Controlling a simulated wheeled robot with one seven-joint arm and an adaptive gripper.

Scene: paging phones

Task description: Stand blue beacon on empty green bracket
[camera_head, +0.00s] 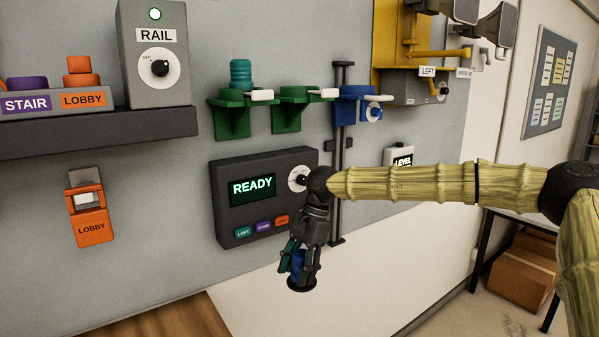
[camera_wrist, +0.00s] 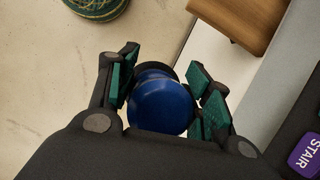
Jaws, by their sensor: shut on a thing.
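My gripper (camera_head: 305,262) is shut on the blue beacon (camera_head: 298,262) and holds it in the air, in front of and below the READY panel. In the wrist view the blue beacon (camera_wrist: 162,104) sits between the green finger pads. Two green brackets are on the wall, above the panel. The left green bracket (camera_head: 233,122) has a teal ribbed piece (camera_head: 240,73) standing on it. The right green bracket (camera_head: 287,122) shows nothing on it. Each has a white lever at its right.
The READY panel (camera_head: 240,212) juts from the wall below the brackets. A dark vertical rail (camera_head: 338,190) carries a blue clamp (camera_head: 357,108) right of the empty bracket. A dark shelf (camera_head: 100,134) is at the left, a yellow fixture (camera_head: 392,50) at the upper right.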

